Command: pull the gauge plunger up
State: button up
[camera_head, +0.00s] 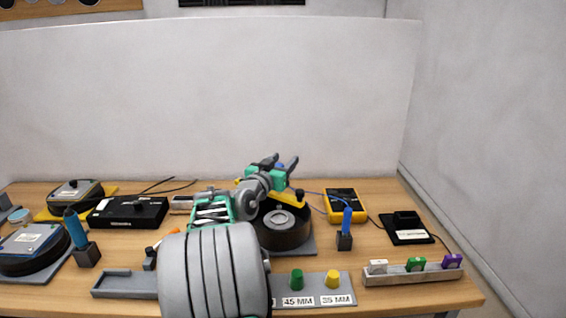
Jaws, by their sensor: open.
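A yellow gauge bar (289,197) lies across the top of a dark round pot (284,232) at the middle of the bench. A small black knob (299,195), which looks like the plunger, stands up near the bar's right end. The left part of the bar is hidden behind my arm. My gripper (284,161) is open and empty, with its fingers pointing up and away. In the picture it is just above and left of the knob, apart from it. A bit of blue shows by the fingers; I cannot tell what it is.
A yellow meter (345,206), a blue-handled tool in a black block (345,240) and a black scale (405,228) stand to the right. A label strip with green and yellow knobs (315,298) lies in front. My arm hides the centre left. Pad units (75,196) stand left.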

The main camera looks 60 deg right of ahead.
jog(key=shift+a, duration=0.1)
jog(key=a+b, duration=0.1)
jog(key=a, duration=0.6)
jog(key=shift+a+b, duration=0.3)
jog(key=shift+a, duration=0.05)
